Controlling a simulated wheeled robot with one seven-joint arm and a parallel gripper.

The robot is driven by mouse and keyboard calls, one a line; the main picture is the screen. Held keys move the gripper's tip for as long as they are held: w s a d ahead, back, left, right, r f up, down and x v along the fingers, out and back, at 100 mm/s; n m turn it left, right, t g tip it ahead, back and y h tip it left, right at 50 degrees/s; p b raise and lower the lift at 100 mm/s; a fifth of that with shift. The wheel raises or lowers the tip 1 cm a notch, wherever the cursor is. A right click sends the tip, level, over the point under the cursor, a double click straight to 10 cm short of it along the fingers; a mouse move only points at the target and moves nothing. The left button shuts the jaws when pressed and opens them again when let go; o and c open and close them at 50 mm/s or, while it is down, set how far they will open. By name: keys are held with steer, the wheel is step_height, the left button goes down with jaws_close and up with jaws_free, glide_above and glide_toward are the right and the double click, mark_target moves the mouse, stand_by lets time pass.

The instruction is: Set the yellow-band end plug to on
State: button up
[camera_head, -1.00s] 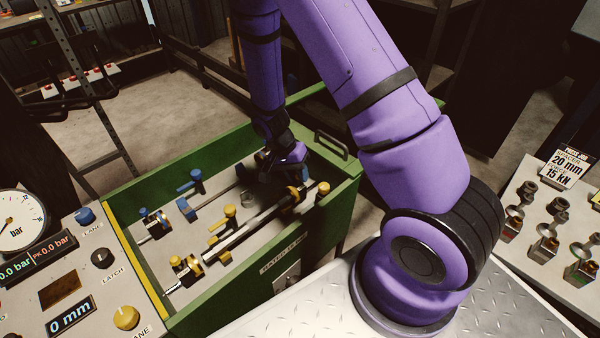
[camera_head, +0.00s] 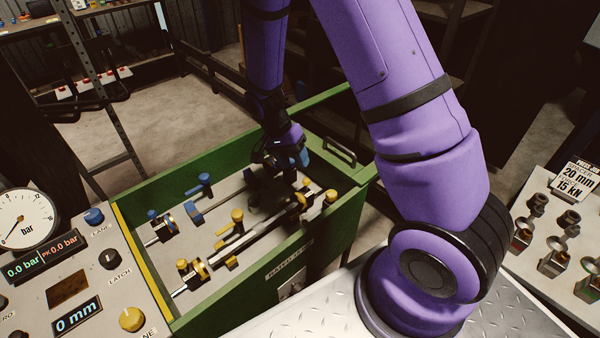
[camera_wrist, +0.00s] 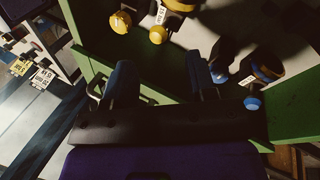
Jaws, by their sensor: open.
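In the head view, a yellow-banded fitting (camera_head: 304,198), likely the end plug, sits at the right end of the yellow lane's rod, beside a yellow-topped post (camera_head: 330,196). Another yellow-banded piece (camera_head: 200,268) sits at the rod's left end. In the wrist view, a yellow band (camera_wrist: 180,5) and a yellow knob (camera_wrist: 121,22) show at the top, beyond the fingers. My gripper (camera_head: 268,182) is over the far right part of the green box, dark against the blue lane. Its two fingers (camera_wrist: 160,80) are apart with nothing between them. I cannot tell the plug's setting.
A green-walled box (camera_head: 180,185) surrounds both lanes. A blue-banded piece (camera_wrist: 267,65) and blue knob (camera_wrist: 252,103) lie close to the right finger. A control panel (camera_head: 90,260) stands at left, and a fittings tray (camera_head: 555,235) at right.

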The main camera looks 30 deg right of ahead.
steer(key=v, duration=0.2)
steer(key=shift+w+a+r, duration=0.1)
steer(key=shift+w+r, duration=0.05)
steer(key=shift+r, duration=0.25)
steer(key=s+r+n+t+y, duration=0.1)
steer(key=s+r+n+t, duration=0.15)
steer(key=r, duration=0.75)
steer(key=s+r+n+t+y, duration=0.15)
steer(key=s+r, duration=0.25)
steer(key=r, duration=0.6)
steer(key=s+r+n+t, duration=0.5)
steer(key=s+r, duration=0.7)
steer(key=s, duration=0.4)
steer(key=shift+d+n, duration=0.25)
steer(key=shift+n, duration=0.45)
